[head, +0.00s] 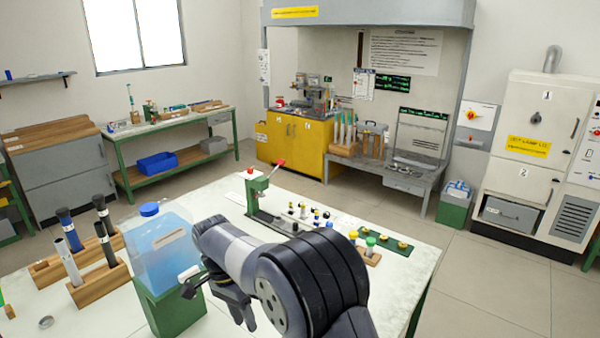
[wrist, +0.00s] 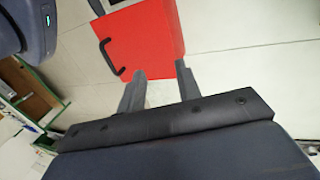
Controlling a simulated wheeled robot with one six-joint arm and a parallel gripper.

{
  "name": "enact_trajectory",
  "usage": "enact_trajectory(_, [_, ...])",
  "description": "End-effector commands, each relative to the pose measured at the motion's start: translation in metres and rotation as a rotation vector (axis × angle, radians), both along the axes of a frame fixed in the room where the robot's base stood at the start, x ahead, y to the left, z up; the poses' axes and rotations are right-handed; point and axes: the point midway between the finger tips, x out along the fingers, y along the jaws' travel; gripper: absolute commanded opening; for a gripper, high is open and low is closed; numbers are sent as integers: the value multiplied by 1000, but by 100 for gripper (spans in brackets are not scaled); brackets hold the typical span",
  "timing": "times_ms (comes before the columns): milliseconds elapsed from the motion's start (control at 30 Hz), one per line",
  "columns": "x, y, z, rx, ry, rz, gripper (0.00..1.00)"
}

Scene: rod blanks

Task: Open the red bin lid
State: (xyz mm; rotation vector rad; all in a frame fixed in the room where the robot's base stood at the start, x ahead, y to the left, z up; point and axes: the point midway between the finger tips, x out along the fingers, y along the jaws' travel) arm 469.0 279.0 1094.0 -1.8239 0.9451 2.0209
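The red bin lid (wrist: 150,42) shows in the wrist view, at the top middle, as a flat red panel. A black bar handle (wrist: 108,58) is on its left side. My gripper (wrist: 162,78) has its two grey fingers spread apart with nothing between them. The red bin does not show in the head view, where my arm reaches down over the near side of the white table (head: 330,262).
On the table stand a blue container on a green base (head: 163,245), wooden racks with dark-topped tools (head: 98,287), a green press (head: 258,195) and small coloured pieces. Open floor (head: 490,270) lies to the right of the table.

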Motion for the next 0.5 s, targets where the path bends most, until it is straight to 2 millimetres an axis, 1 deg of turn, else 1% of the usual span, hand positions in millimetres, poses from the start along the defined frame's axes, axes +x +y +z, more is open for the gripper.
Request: enact_trajectory(500, [18,23,-8,-141,110,0,33])
